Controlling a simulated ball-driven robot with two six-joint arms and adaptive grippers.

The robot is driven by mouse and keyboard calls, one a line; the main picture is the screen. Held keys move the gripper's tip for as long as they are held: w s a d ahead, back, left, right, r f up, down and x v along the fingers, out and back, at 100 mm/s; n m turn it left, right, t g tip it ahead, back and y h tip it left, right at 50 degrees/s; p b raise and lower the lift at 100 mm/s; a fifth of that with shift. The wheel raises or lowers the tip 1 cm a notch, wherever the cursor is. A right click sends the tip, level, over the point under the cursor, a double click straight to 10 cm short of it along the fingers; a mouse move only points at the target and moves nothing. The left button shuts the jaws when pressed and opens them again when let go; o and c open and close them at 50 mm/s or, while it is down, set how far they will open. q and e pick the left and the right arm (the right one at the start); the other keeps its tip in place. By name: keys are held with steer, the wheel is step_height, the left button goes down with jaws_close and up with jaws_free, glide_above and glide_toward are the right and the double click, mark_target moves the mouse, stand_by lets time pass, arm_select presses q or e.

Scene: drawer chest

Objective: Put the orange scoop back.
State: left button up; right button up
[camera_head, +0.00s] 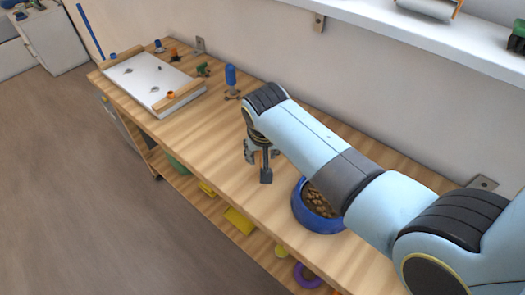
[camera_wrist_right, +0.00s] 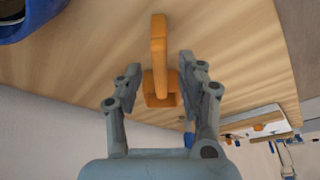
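The orange scoop (camera_wrist_right: 158,50) shows in the right wrist view on the wooden table, with a long bar and a squarish end. My right gripper (camera_wrist_right: 160,76) is open, its two fingers on either side of the scoop with visible gaps to both sides. In the head view my right gripper (camera_head: 261,162) points down over the table, left of the blue bowl (camera_head: 303,213) of brown pieces; the scoop is not clearly visible there. The bowl also shows at the top left of the wrist view (camera_wrist_right: 25,22). My left gripper is not in view.
A white board (camera_head: 142,79) with wooden rails lies at the table's far left end. A blue-handled item (camera_head: 231,77) and a green item (camera_head: 203,69) stand near the wall. A lower shelf holds yellow pieces (camera_head: 239,220) and a purple ring (camera_head: 306,276).

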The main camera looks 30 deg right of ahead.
steer(key=shift+r, duration=0.1)
steer(key=p+v, duration=0.1)
steer(key=v, duration=1.1)
